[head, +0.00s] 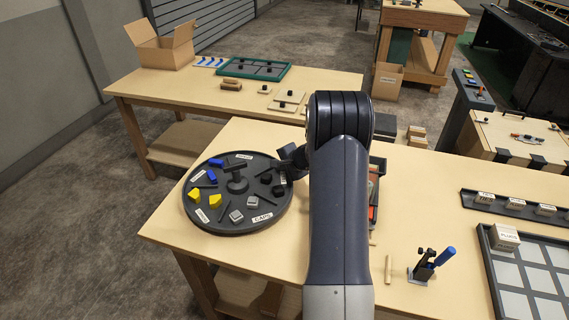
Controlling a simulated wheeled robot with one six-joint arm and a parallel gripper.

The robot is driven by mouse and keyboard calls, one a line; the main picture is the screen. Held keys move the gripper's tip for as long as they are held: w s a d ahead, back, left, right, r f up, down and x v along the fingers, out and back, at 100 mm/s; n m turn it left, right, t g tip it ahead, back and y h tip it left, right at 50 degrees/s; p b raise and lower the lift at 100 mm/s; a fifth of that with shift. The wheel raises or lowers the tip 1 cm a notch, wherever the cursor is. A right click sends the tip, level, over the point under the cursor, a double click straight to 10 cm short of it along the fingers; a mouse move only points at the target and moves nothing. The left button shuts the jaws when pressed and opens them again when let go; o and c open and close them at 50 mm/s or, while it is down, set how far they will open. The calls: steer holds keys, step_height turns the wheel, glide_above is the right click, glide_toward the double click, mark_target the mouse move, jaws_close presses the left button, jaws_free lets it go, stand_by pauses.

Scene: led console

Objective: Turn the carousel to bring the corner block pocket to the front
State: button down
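The carousel (235,230) is a round dark turntable at the left end of the near table, with a central hub (237,184) and raised dividers. Its pockets hold blue pieces (211,176), yellow pieces (215,200), grey pieces (236,216) and black pieces (278,190). A white label (263,218) reading "CAPS" faces the front right. The other labels are too small to read, so I cannot tell which marks the corner block pocket. My gripper (286,163) is at the carousel's right back rim, partly hidden by my arm. Whether it touches the rim or is open is unclear.
A tray with red and dark contents (375,190) lies right of the carousel, partly behind my arm. A small stand with a blue-handled tool (443,257) and a gridded tray (520,290) are farther right. A second table (150,95) stands behind.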

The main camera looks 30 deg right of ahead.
mark_target(256, 158)
steer(key=shift+w, duration=0.2)
stand_by(0.4)
steer(key=shift+w, duration=0.25)
steer(key=shift+w+f+n+y, duration=0.1)
steer(key=shift+w+n+y, duration=0.15)
steer(key=shift+n+y, duration=0.15)
steer(key=shift+w+n+y+b, duration=0.3)
steer(key=shift+w+n+b, duration=0.1)
steer(key=shift+w+b, duration=0.15)
steer(key=shift+w+a+f+n+g+y+b, duration=0.1)
steer(key=shift+w+a+n+g+y+b, duration=0.15)
steer(key=shift+w+n+y+b, duration=0.45)
steer(key=shift+w+a+n+g+y+b, duration=0.2)
steer(key=shift+w+n+g, duration=0.25)
steer(key=shift+w, duration=0.4)
steer(key=shift+w+a+n+y+b, duration=0.3)
steer(key=shift+w+n+y+b, duration=0.1)
steer(key=shift+w+n, duration=0.3)
steer(key=shift+w+a+b, duration=0.35)
steer(key=shift+w+a, duration=0.05)
steer(key=shift+w, duration=0.4)
